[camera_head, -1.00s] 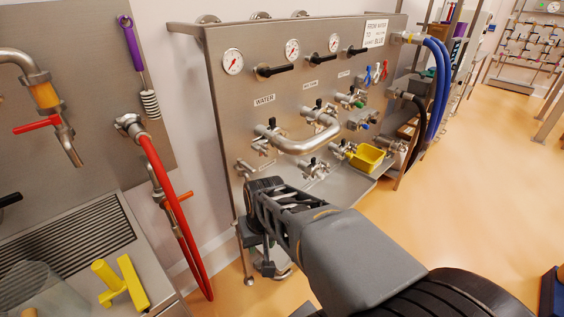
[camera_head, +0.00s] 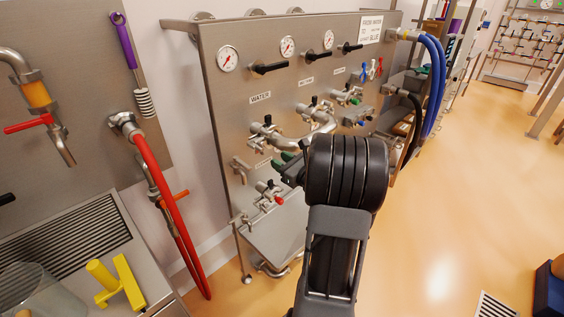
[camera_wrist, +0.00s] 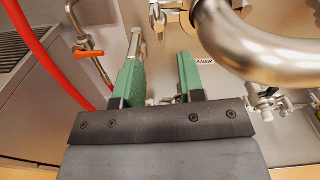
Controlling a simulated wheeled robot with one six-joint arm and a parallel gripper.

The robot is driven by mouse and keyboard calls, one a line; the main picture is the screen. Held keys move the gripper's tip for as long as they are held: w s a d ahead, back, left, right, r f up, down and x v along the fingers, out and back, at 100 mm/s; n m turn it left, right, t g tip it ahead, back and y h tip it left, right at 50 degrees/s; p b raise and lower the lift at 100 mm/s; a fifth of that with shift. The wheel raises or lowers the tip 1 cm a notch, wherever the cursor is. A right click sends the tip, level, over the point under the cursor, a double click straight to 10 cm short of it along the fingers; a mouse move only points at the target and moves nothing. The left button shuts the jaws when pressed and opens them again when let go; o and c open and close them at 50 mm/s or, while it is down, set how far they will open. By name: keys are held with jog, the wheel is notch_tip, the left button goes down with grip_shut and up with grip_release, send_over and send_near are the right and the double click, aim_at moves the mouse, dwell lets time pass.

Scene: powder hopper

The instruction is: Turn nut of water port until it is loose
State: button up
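The water port (camera_head: 266,129), with its black-handled valve, sits under the WATER label (camera_head: 260,97) on the steel panel. A bent steel pipe (camera_head: 318,125) runs from it to the right, partly hidden by my arm. In the wrist view this pipe (camera_wrist: 270,55) is large at upper right, its end fitting (camera_wrist: 205,12) cut by the top edge. I cannot make out the nut clearly. My gripper (camera_head: 287,162) is in front of the panel, below the water port. In the wrist view its green fingers (camera_wrist: 160,75) are apart and empty, left of the pipe and not visibly touching it.
A red hose (camera_head: 165,190) and an orange-handled valve (camera_head: 175,200) are to the left; the orange handle also shows in the wrist view (camera_wrist: 88,53). A lower valve with a red end (camera_head: 270,192) is below my gripper. The floor at right is open.

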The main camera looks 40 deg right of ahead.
aim_at(263, 150)
jog(key=shift+w+a+b, duration=0.15)
jog(key=shift+w+a, duration=0.05)
jog(key=shift+w, duration=1.3)
jog(key=shift+w+a+b, duration=0.15)
jog(key=shift+w, duration=1.3)
jog(key=shift+w+a+b, duration=0.15)
jog(key=shift+w+a, duration=0.05)
jog(key=shift+w, duration=1.3)
jog(key=c, duration=0.7)
jog(key=shift+o, duration=0.2)
jog(key=b, duration=0.1)
jog(key=n+b, duration=0.1)
jog(key=b, duration=0.1)
jog(key=shift+f, duration=0.25)
jog(key=n+b, duration=0.5)
jog(key=b, duration=0.3)
jog(key=shift+r+n+b, duration=0.2)
jog(key=shift+n+b, duration=0.3)
jog(key=shift+b, duration=0.2)
